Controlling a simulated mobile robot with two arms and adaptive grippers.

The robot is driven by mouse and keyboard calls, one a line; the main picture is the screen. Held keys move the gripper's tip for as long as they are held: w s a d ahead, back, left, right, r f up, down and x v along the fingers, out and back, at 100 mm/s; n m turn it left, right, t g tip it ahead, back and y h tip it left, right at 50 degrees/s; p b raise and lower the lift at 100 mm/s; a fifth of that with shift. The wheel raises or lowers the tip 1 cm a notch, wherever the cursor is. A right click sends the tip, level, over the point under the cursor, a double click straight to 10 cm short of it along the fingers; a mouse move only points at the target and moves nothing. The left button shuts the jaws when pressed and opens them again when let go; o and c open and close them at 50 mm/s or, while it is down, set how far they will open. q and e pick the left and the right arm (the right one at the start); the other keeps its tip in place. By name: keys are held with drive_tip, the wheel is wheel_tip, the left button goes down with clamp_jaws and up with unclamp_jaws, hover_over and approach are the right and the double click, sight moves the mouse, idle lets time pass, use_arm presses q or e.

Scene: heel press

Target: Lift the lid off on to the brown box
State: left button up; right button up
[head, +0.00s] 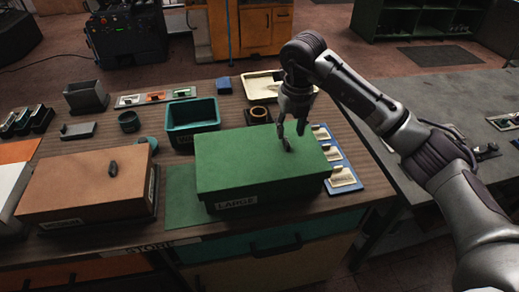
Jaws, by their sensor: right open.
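A green box labelled "LARGE" (237,205) stands on the bench in the middle of the head view, with its green lid (235,160) on top. A small dark knob (288,147) shows near the lid's right part. My right gripper (291,132) points down just above this knob, fingers apart. I cannot tell whether the fingertips reach around the knob. The brown box (88,185) sits to the left, with its own lid and a dark knob (113,168) on top. My left gripper is not in view.
A teal bin (192,115), a cream tray (262,85) and a dark brown cup (258,114) stand behind the green box. A blue card holder (343,178) lies to its right. A green mat (185,210) lies between the two boxes.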

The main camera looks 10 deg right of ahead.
sight(287, 140)
drive_tip(key=shift+w+a+f+p, duration=0.1)
drive_tip(key=shift+a+f+p, duration=0.05)
drive_tip(key=shift+f+p, duration=0.35)
drive_tip(key=shift+w+a+f+p, duration=0.1)
drive_tip(key=shift+f+p, duration=0.3)
drive_tip(key=shift+f, duration=0.1)
wheel_tip(287, 140, down, 2)
drive_tip(key=shift+w+f, duration=0.15)
drive_tip(key=shift+f, duration=0.15)
drive_tip(key=c, duration=0.7)
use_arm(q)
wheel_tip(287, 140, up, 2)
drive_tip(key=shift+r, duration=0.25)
use_arm(e)
clamp_jaws()
